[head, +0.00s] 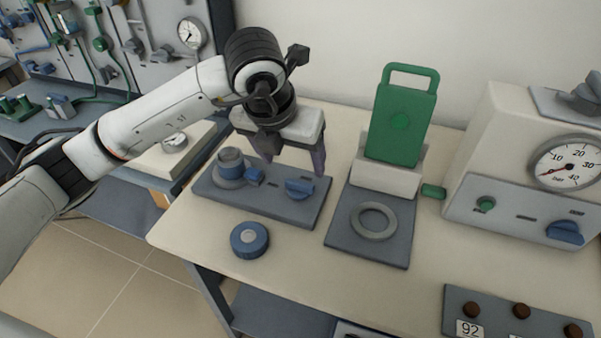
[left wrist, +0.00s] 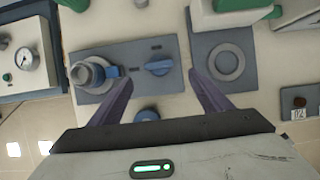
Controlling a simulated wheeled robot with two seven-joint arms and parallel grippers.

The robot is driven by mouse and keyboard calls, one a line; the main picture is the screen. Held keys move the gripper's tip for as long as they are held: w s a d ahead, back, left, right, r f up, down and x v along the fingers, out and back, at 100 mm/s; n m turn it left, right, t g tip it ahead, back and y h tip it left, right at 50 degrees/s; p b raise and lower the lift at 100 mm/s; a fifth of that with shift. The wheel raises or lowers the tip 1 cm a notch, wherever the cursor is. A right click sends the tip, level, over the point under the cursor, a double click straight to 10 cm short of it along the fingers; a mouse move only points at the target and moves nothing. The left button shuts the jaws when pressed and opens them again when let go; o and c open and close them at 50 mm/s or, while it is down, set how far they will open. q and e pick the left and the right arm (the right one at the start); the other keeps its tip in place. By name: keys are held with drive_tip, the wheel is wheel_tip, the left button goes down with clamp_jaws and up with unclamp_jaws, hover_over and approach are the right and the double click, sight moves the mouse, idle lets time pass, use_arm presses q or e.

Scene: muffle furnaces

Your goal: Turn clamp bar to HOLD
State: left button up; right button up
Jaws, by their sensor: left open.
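A blue bar-shaped knob (head: 299,188), which looks like the clamp bar, sits on a dark grey base plate (head: 285,213) on the bench. In the left wrist view the bar (left wrist: 159,67) lies roughly crosswise, with small labels beside it too small to read. My left gripper (head: 292,166) is open and empty, pointing down above and just behind the bar. In the left wrist view its purple fingers (left wrist: 160,78) are spread either side of the bar, apart from it. My right gripper is not in view.
A round blue-collared fitting (head: 231,168) stands on the same plate, left of the bar. A blue cap (head: 249,239) lies in front. A green handled block (head: 402,118) and grey ring (head: 374,221) stand right. A gauge box (head: 497,140) is further right.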

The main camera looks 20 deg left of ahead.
sight(299, 183)
use_arm(q)
drive_tip(key=p+x, duration=0.1)
drive_tip(key=x, duration=0.9)
drive_tip(key=shift+a, duration=0.2)
drive_tip(key=c, duration=1)
